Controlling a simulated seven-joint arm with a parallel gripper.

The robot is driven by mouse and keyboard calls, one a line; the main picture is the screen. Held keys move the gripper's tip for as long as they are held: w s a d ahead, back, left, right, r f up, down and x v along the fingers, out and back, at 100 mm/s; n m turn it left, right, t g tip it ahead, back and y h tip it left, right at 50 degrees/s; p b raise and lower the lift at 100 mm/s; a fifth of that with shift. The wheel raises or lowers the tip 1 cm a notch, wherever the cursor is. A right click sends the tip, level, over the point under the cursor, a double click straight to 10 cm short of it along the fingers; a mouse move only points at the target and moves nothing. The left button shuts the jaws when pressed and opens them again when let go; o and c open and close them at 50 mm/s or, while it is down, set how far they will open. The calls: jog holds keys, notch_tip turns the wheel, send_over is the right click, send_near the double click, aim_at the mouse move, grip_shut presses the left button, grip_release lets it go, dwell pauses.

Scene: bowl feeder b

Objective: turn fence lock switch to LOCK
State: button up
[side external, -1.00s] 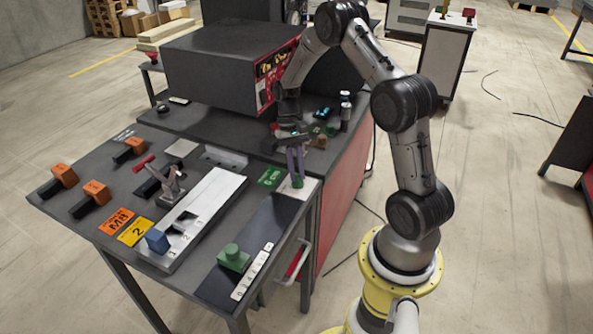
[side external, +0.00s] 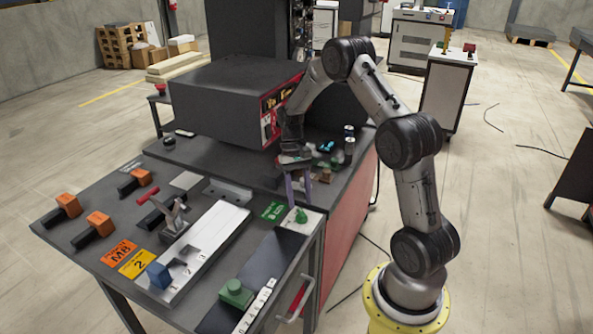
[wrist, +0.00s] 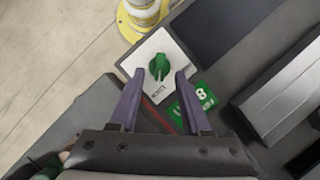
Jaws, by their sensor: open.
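The fence lock switch is a green knob (wrist: 160,67) on a white plate (wrist: 142,55). The switch also shows in the side view as a green knob (side external: 301,215) at the table's right edge. My gripper (wrist: 160,71) is open, with its two purple fingers pointing at the knob, one on either side in the picture. In the side view my gripper (side external: 298,204) is just above the knob. I cannot tell whether the fingers touch it.
A green label (wrist: 196,107) lies beside the plate. A green block (side external: 236,293) and a clamp with a red handle (side external: 173,214) are on the table. A large dark box (side external: 228,100) stands behind. Small items and cans (side external: 349,145) sit close behind my gripper.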

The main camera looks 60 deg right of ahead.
jog(key=v, duration=1.1)
jog(key=shift+r, duration=0.2)
jog(key=shift+a, duration=0.1)
jog(key=s+a+r+n+t+h, duration=0.1)
jog(key=s+a+r+n+t, duration=0.1)
jog(key=a+r, duration=0.55)
jog(key=s+a+r+n+t+h, duration=0.2)
jog(key=a+r, duration=0.5)
jog(key=r, duration=0.1)
jog(key=s+a+r+n+t, duration=0.25)
jog(key=s+a, duration=0.35)
jog(key=s, duration=0.4)
jog(key=s+a+f+n+t, duration=0.1)
jog(key=s+f+n+t, duration=0.1)
jog(key=s+f, duration=0.3)
jog(key=shift+s+a+f+n, duration=0.25)
jog(key=shift+f+n, duration=0.1)
jog(key=shift+f, duration=0.6)
